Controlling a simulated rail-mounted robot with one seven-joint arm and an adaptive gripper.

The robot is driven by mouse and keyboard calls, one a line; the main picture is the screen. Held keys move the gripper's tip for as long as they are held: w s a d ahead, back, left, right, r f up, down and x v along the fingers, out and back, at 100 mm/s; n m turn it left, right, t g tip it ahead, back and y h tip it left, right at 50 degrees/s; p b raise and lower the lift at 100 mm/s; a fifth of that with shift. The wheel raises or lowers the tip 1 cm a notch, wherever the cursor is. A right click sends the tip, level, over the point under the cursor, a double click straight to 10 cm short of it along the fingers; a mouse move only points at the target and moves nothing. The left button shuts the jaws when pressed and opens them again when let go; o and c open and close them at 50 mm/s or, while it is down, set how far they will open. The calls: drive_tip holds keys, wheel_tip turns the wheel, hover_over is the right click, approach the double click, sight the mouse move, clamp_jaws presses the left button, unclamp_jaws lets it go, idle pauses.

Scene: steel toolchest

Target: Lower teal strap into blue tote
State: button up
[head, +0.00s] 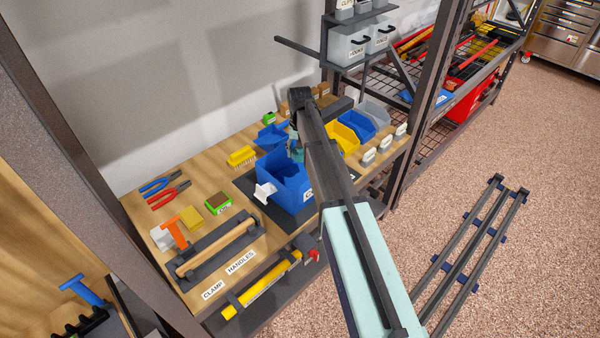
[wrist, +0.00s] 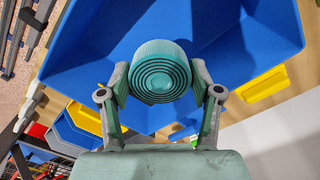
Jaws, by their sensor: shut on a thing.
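The teal strap (wrist: 160,75) is a rolled coil. In the wrist view my gripper (wrist: 160,88) is shut on it, one finger on each side. The blue tote (wrist: 225,45) fills the wrist view behind the coil, so the coil is over or within its opening; its exact height is unclear. In the head view the blue tote (head: 284,187) stands on a dark mat on the bench. My gripper (head: 297,152) shows there only in part at the tote's back right rim, largely hidden by my arm. A bit of teal at that spot may be gripper or strap.
Yellow (head: 342,138) and blue (head: 358,124) bins stand right of the tote. A yellow brush (head: 242,156) and a blue scoop (head: 271,136) lie behind and left. A grey holder with a wooden handle (head: 215,248) is in front left. Labelled bins (head: 348,43) hang above.

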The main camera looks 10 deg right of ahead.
drive_tip(key=b, duration=0.3)
hover_over(300, 182)
drive_tip(key=shift+w+f, duration=0.1)
drive_tip(key=shift+f, duration=4.25)
drive_tip(key=shift+f+b, duration=1.25)
drive_tip(key=shift+f, duration=1.25)
drive_tip(key=o, duration=1.3)
